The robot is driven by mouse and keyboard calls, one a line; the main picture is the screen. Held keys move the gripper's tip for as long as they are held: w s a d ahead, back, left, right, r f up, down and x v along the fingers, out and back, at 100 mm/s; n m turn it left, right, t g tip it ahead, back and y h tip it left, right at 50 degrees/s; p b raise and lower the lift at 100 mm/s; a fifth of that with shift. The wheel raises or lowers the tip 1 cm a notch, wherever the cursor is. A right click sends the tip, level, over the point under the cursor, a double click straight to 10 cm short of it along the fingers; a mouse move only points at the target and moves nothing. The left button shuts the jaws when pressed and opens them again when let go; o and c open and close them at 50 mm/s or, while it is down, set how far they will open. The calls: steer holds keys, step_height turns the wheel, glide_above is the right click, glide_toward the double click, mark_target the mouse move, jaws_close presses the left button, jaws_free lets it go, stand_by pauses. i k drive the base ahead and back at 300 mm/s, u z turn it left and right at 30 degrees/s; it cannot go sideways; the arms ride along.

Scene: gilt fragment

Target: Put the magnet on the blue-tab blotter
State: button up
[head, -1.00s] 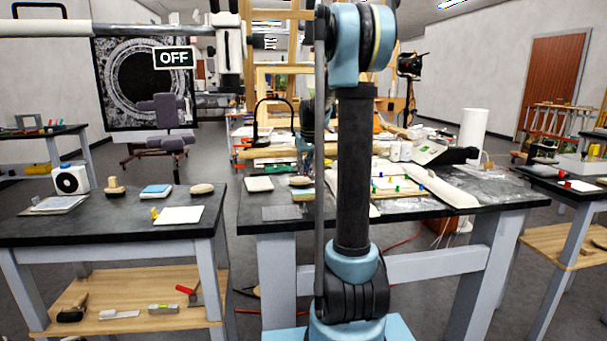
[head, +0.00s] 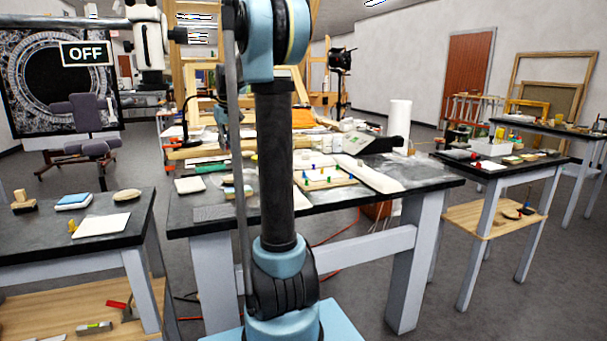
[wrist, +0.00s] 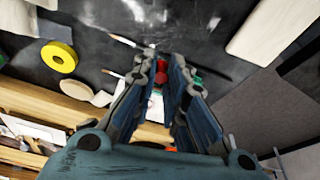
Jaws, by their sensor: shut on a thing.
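My gripper (wrist: 164,75) is in the wrist view, its fingers close together over a dark bench top. A small red thing (wrist: 158,77) shows between the fingers, probably the magnet; its shape is mostly hidden. In the head view my arm hides most of the gripper. A white sheet (head: 101,225) with a yellow tab (head: 73,227) lies on the left table. Another pale sheet (head: 491,165) with a red spot beside it lies on the right table. I cannot make out a blue tab on any sheet.
The middle bench (head: 345,200) is crowded; a board with coloured pegs (head: 325,180) and a white roll (head: 400,118) stand there. The wrist view shows a yellow ring (wrist: 59,57). Grey floor (head: 375,315) is open between the middle bench and the right table (head: 515,176).

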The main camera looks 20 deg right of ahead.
mark_target(333, 176)
steer(key=u, duration=0.95)
steer(key=k, duration=1.9)
steer(key=z, duration=1.05)
steer(key=i, duration=1)
steer(key=u, duration=0.05)
